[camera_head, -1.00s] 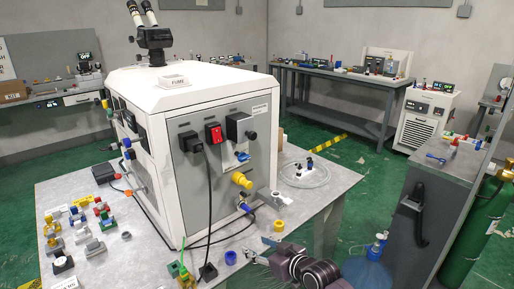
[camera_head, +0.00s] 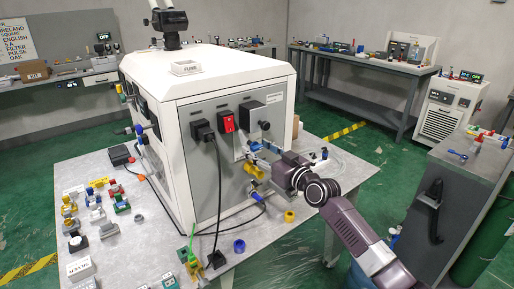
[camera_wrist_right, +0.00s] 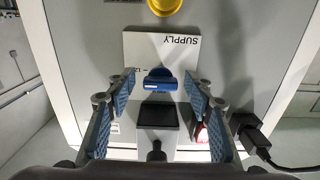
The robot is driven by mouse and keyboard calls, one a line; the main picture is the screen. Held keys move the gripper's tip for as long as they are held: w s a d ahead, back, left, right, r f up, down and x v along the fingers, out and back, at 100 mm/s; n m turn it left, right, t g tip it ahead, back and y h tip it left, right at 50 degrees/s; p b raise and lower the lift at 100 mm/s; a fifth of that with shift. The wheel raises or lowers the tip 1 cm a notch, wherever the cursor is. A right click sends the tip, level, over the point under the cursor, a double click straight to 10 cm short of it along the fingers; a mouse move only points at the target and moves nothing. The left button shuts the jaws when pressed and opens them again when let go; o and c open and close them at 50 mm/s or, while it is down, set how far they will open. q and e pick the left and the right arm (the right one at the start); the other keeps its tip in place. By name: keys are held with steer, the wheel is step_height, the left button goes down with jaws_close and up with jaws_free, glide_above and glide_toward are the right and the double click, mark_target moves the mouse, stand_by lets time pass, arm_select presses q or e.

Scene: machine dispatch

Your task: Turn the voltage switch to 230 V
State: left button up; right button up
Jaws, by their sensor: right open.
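The voltage switch is a blue handle (camera_wrist_right: 160,80) on a white plate marked SUPPLY (camera_wrist_right: 180,48), seen upside down in the right wrist view. It lies crosswise between the two fingers of my right gripper (camera_wrist_right: 161,84), with a gap on each side. The fingers are open, and nothing is held. In the head view my right gripper (camera_head: 258,157) is at the grey front panel of the white machine (camera_head: 207,92), below the black box, and largely hides the switch. The 230 V marking cannot be read. My left gripper is not in view.
Close around are a black box with a knob (camera_head: 252,118), a red switch (camera_head: 226,122), a black plug with cable (camera_head: 203,130) and a yellow fitting (camera_head: 252,188). Small parts lie on the table's left. A blue ring (camera_head: 239,246) and yellow ring (camera_head: 289,216) stand in front.

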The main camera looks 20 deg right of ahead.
steer(key=shift+w+a, duration=0.15)
steer(key=shift+w, duration=0.2)
steer(key=c, duration=1.2)
